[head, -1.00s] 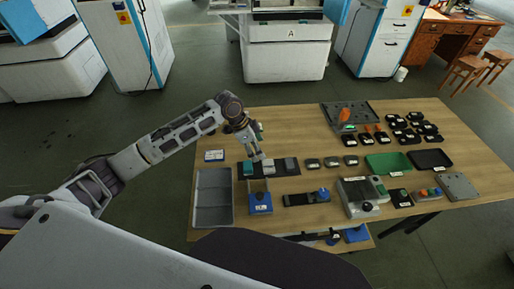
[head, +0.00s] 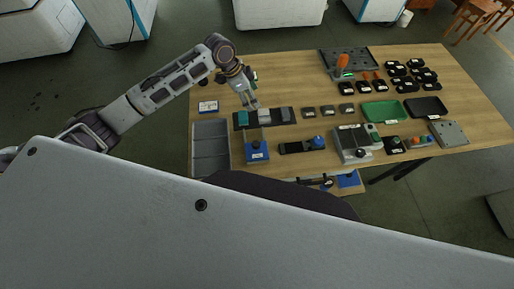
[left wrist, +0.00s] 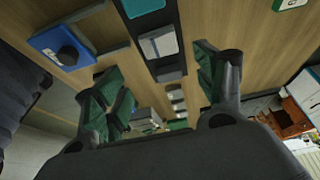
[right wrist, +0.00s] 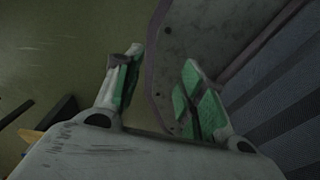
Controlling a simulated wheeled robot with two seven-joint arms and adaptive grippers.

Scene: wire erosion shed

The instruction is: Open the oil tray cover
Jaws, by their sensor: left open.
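My left gripper (head: 252,104) is open above a dark strip-shaped holder (head: 284,115) with teal and light grey blocks. In the left wrist view its spread fingers (left wrist: 160,68) have a grey block (left wrist: 160,43) beyond them, with nothing clearly held. A blue box (head: 257,152) with a black knob and white label sits just in front of the holder; it also shows in the left wrist view (left wrist: 50,43). I cannot tell which piece is the oil tray cover. My right gripper (right wrist: 162,62) is open and empty beside a dark grey surface, seen only in the right wrist view.
A grey compartment bin (head: 210,150) stands at the table's left. A green tray (head: 382,111), a black tray (head: 426,107), a grey device (head: 352,144) and several small black parts fill the right side. Another blue piece (head: 348,179) lies below the table's front edge.

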